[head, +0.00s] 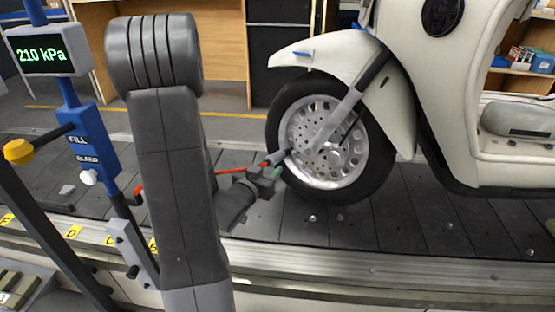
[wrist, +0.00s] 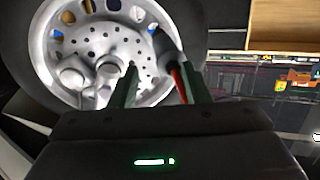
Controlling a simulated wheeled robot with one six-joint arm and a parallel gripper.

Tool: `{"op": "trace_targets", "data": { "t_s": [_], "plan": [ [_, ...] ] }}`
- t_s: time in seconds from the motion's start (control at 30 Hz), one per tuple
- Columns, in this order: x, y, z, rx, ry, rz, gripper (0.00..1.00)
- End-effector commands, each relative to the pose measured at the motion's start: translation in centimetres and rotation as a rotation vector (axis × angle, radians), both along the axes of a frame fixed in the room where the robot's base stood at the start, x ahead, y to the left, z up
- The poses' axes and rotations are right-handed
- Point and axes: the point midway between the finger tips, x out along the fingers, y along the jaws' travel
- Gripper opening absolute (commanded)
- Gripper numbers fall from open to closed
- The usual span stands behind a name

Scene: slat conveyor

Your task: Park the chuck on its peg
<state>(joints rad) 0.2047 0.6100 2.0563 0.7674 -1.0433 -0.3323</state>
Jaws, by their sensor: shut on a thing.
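The chuck (head: 277,157) is a grey cylinder on a red hose (head: 235,169), with its nose close to the front wheel rim of a white scooter. My gripper (head: 271,174) is shut on the chuck. In the wrist view the chuck (wrist: 167,48) shows between the two dark green fingers of my gripper (wrist: 160,85), with its nose over the rim. I cannot tell whether the nose touches a valve. A grey bracket (head: 125,240) with a dark stub (head: 132,271) is on the inflator stand at left; I cannot tell whether this stub is the peg.
The blue inflator post (head: 88,140) carries a display (head: 48,52) reading 210 kPa and FILL and BLEED labels. The scooter's tyre (head: 378,170) stands on the dark slat conveyor (head: 420,220). My arm blocks part of the view between the post and wheel.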

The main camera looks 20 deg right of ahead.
Motion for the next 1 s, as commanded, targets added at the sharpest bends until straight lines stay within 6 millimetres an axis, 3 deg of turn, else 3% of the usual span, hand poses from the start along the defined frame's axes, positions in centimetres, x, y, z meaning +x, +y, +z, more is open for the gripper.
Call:
{"op": "trace_targets", "data": {
  "t_s": [0.1, 0.2, 0.47, 1.0],
  "plan": [
    [0.0, -0.2, 0.1, -0.003, -0.006, -0.008, 0.38],
    [0.0, -0.2, 0.2, -0.003, -0.006, -0.008, 0.56],
    [0.6, -1.0, 0.0, -0.003, -0.005, -0.006, 0.56],
    [4.9, -6.3, -1.3, -0.002, -0.007, -0.013, 0.56]
  ]
}}
